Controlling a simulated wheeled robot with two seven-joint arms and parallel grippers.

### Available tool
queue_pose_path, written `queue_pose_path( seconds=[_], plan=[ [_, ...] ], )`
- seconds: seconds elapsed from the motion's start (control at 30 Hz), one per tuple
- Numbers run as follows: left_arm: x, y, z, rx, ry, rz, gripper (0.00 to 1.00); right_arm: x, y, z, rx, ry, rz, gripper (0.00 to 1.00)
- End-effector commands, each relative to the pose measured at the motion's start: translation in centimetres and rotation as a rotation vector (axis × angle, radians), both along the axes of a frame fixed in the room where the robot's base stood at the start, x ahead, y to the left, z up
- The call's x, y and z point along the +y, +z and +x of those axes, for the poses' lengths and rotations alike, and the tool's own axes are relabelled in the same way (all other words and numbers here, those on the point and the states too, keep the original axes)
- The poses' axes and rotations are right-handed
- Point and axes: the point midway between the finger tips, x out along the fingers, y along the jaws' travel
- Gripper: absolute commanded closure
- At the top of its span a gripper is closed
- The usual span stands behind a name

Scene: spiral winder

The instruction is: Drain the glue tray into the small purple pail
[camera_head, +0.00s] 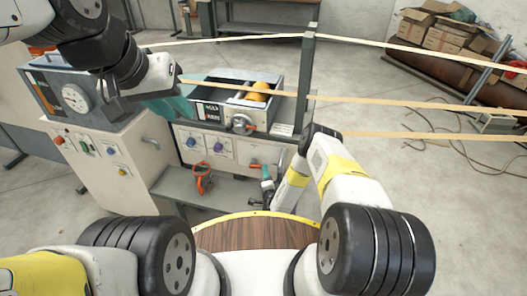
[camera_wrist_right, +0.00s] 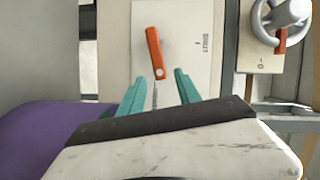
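The glue tray (camera_head: 205,93) is a grey open box on the machine, with a yellow roller inside and a round handwheel (camera_head: 242,123) on its front. An orange lever (camera_head: 255,164) is on the white panel below. It also shows in the right wrist view (camera_wrist_right: 154,50). My right gripper (camera_head: 267,180) is open there. Its teal fingers (camera_wrist_right: 158,82) point at the panel, either side of the lever's lower end; contact is unclear. A purple curved surface (camera_wrist_right: 35,140), possibly the pail, shows in the right wrist view. My left gripper (camera_head: 180,90) is left of the tray, its fingers unclear.
A control cabinet (camera_head: 125,180) with a gauge and knobs stands at the left. An orange tool (camera_head: 202,178) is on the grey shelf under the panel. Pale strips (camera_head: 410,102) run rightward past a grey post (camera_head: 307,75). Cables lie on the floor at right.

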Motion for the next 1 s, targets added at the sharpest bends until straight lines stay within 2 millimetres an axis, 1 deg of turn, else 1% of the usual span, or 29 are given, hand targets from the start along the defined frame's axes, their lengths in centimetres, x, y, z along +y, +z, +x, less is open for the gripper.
queue_pose_path(
  seconds=[0.03, 0.1, 0.27, 1.0],
  plan=[
    [0.0, 0.0, 0.0, 0.000, 0.000, 0.000, 0.76, -0.1, 0.0, -0.9, 0.004, -0.001, 0.001, 0.60],
    [0.0, 0.0, 0.0, 0.000, 0.000, 0.000, 0.76, -0.2, 0.1, -1.8, 0.004, -0.001, 0.000, 0.60],
    [0.0, 0.0, 0.0, 0.000, 0.000, 0.000, 0.76, -0.2, 0.2, -3.0, 0.001, 0.001, 0.000, 0.60],
    [0.0, 0.0, 0.0, 0.000, 0.000, 0.000, 0.76, -0.2, 0.3, -3.1, 0.000, 0.000, 0.000, 0.60]
  ],
)
